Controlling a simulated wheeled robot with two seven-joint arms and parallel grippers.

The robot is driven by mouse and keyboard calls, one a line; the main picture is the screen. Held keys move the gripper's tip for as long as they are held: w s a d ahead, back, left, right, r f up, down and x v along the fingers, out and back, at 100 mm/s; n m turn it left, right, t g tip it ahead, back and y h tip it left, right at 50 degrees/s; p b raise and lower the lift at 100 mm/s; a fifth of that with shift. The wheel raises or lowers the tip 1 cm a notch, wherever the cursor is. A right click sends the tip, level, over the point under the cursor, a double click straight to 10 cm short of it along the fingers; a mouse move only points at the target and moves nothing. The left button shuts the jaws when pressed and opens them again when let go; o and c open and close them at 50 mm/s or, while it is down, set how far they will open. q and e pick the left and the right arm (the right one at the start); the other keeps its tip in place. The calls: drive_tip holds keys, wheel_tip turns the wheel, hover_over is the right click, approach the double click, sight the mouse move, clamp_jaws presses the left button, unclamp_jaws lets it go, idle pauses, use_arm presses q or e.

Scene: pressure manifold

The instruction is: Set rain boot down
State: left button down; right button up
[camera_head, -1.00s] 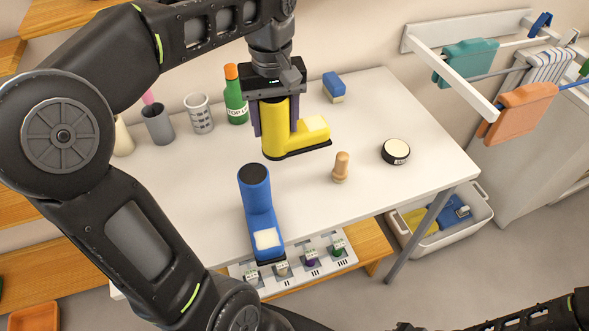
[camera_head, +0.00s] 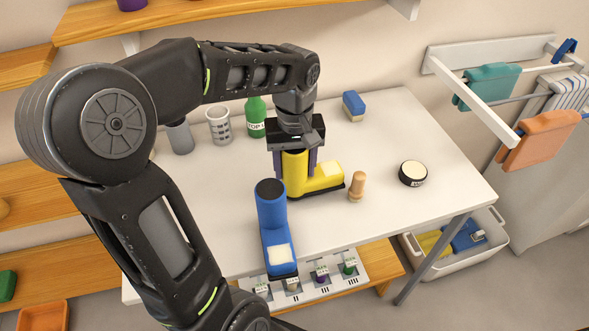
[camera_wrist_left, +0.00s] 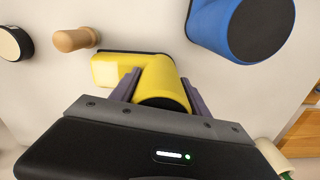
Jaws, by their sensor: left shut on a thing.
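The yellow rain boot (camera_head: 323,180) is upright, with its pale-topped toe pointing right. My left gripper (camera_head: 297,162) is shut on its shaft from above, one purple finger on each side. The left wrist view also shows the boot (camera_wrist_left: 162,80) between the fingers (camera_wrist_left: 160,90). Its sole is at or very near the tabletop; I cannot tell whether it touches. A blue boot (camera_head: 272,215) stands at the front left of it, toe toward the front edge. My right gripper is out of view.
A wooden peg (camera_head: 357,187) stands close to the yellow boot's toe. A round black-and-white tin (camera_head: 413,173) is farther right. A green bottle (camera_head: 256,117), a grey cup (camera_head: 219,126) and a blue sponge (camera_head: 354,105) are at the back. The white table (camera_head: 440,200) is clear at right.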

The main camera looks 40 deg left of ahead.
use_arm(q)
drive_tip(key=shift+f, duration=0.75)
drive_tip(key=shift+f, duration=0.2)
drive_tip(key=c, duration=0.5)
unclamp_jaws()
drive_tip(key=shift+r, duration=0.15)
wheel_tip(320, 180, up, 12)
drive_tip(key=shift+r+p, duration=0.1)
drive_tip(key=shift+p, duration=0.25)
